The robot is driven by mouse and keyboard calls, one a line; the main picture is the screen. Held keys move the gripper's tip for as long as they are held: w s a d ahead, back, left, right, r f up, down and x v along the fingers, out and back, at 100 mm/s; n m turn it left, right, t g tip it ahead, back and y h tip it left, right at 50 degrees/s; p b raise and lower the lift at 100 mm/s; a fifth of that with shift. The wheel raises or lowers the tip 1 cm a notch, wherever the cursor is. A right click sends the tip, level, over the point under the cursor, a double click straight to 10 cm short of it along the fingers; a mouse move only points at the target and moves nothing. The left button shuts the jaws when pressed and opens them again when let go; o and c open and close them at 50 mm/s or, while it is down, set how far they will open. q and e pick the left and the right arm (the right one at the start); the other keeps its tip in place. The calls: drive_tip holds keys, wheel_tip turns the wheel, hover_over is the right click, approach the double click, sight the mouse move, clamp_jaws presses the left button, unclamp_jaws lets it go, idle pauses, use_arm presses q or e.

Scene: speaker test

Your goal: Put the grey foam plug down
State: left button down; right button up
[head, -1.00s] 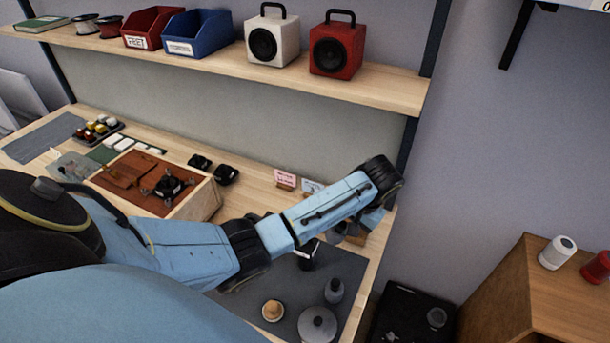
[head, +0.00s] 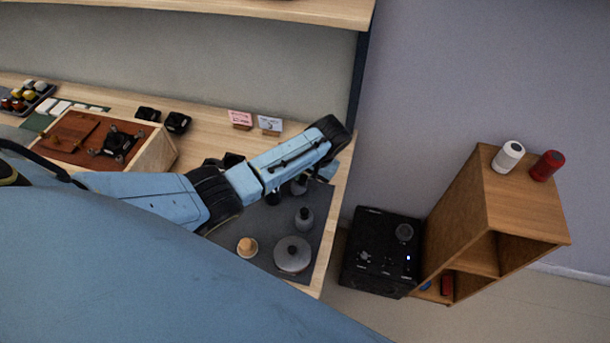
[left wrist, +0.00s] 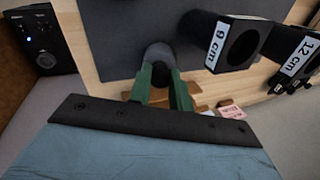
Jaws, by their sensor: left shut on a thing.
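In the left wrist view the green fingers of my left gripper (left wrist: 163,88) are shut on a grey rounded plug (left wrist: 160,58). The plug is over or near the dark grey mat (left wrist: 122,50); I cannot tell whether it touches the mat. In the head view my blue left arm reaches across the bench, and its fingers are mostly hidden below the forearm. Also on the mat (head: 262,218) in the head view are a grey bottle-shaped piece (head: 303,217), a wide grey knobbed piece (head: 292,254) and a cream plug (head: 247,247). My right gripper is not in view.
A pink card (head: 240,118) stands behind the mat. A wooden speaker box (head: 155,160) is at left. A black unit (head: 383,250) and wooden cabinet (head: 490,225) stand right of the bench.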

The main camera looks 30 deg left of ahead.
use_arm(q)
drive_tip(key=shift+f, duration=0.1)
drive_tip(key=c, duration=1.2)
unclamp_jaws()
drive_tip(key=shift+r, duration=0.2)
drive_tip(key=p+v, duration=0.1)
drive_tip(key=v, duration=1.1)
drive_tip(key=shift+f, duration=0.1)
